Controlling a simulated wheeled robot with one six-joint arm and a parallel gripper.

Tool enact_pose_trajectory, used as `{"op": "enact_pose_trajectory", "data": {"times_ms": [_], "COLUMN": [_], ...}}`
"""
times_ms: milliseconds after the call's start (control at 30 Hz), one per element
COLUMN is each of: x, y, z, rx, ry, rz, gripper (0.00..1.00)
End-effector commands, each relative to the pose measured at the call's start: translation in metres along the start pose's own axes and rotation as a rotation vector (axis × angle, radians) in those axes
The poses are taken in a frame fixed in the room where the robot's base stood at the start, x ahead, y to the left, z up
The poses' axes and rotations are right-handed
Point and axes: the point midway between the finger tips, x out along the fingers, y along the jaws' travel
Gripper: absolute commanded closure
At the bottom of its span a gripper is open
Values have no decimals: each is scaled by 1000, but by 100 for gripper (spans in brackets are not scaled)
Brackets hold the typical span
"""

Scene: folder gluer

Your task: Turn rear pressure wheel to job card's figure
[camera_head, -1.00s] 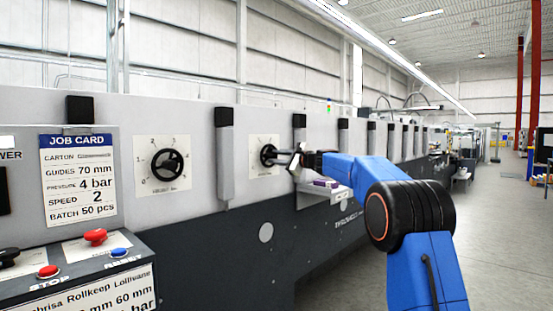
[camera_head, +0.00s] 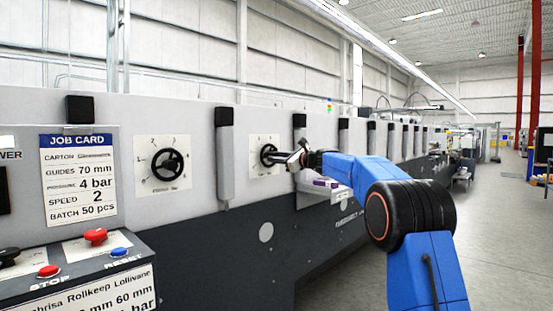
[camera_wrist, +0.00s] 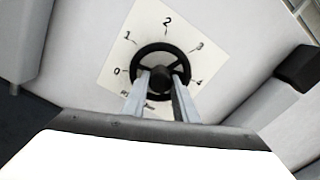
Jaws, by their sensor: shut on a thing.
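The job card (camera_head: 79,182) on the left reads guides 70 mm, pressure 4 bar, speed 2, batch 50 pcs. A black handwheel (camera_head: 268,155) sits on a white dial plate farther along the machine. In the wrist view this wheel (camera_wrist: 166,49) has a scale marked 0 to 4 around it, with 2 at the top of the picture and 4 at the right. My gripper (camera_wrist: 160,84) is shut on the wheel at its hub and lower part. It also shows in the head view (camera_head: 283,157). The wheel's pointer cannot be made out.
A nearer black handwheel (camera_head: 168,164) has its own dial plate. Grey upright bars (camera_head: 225,160) with black tops stand out from the panel. A small shelf (camera_head: 322,186) lies below my gripper. Red and blue buttons (camera_head: 118,252) are on the console at lower left. The floor at right is clear.

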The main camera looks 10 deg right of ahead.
Motion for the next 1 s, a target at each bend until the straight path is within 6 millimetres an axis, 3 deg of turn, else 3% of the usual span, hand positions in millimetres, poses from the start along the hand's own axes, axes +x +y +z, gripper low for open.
{"op": "enact_pose_trajectory", "data": {"times_ms": [267,300,367,767,1000], "x": [0,0,0,-5,-42], "y": [0,0,0,0,-1], "z": [-4,-4,-4,-1,0], "rx": [1,1,1,0,0], "ry": [4,4,4,1,2], "rz": [2,2,2,0,-2], "gripper": [96,69,55,55,55]}}
